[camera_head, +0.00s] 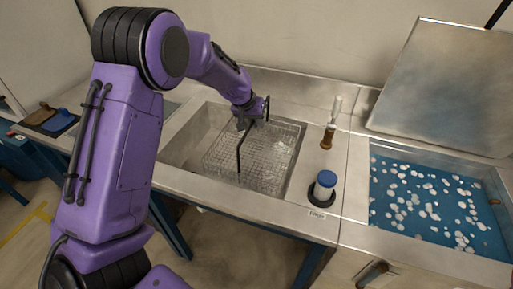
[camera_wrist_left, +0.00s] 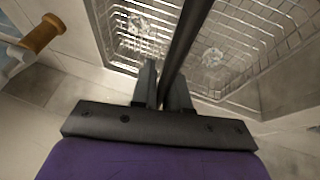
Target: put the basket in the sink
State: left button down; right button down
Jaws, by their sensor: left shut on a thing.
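The wire basket (camera_head: 262,160) is inside the steel sink (camera_head: 183,152), toward its right side. I cannot tell whether it rests on the sink floor. A dark handle (camera_head: 239,160) rises from the basket. My left gripper (camera_head: 254,118) is above the basket near the sink's back edge, shut on this handle. In the left wrist view the handle (camera_wrist_left: 186,45) runs between the fingers of my left gripper (camera_wrist_left: 163,92), with the wire mesh (camera_wrist_left: 215,50) beyond. My right gripper is not in view.
A wooden-handled tool (camera_head: 330,132) and a blue-capped container (camera_head: 325,187) stand right of the sink. Further right is a blue-bottomed basin (camera_head: 430,205) with white discs and a raised metal lid (camera_head: 445,85). Dark and blue items (camera_head: 58,122) lie at the far left.

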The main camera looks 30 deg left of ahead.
pick_arm(q)
send_near(261, 150)
jog(key=x, duration=0.5)
jog(key=shift+w+a+f+p, duration=0.1)
jog(key=shift+w+p, duration=0.05)
jog(key=shift+p, duration=0.2)
jog(key=shift+f, duration=0.1)
jog(key=c, duration=1.1)
grip_release()
jog(key=b+v, duration=0.1)
jog(key=v, duration=1.1)
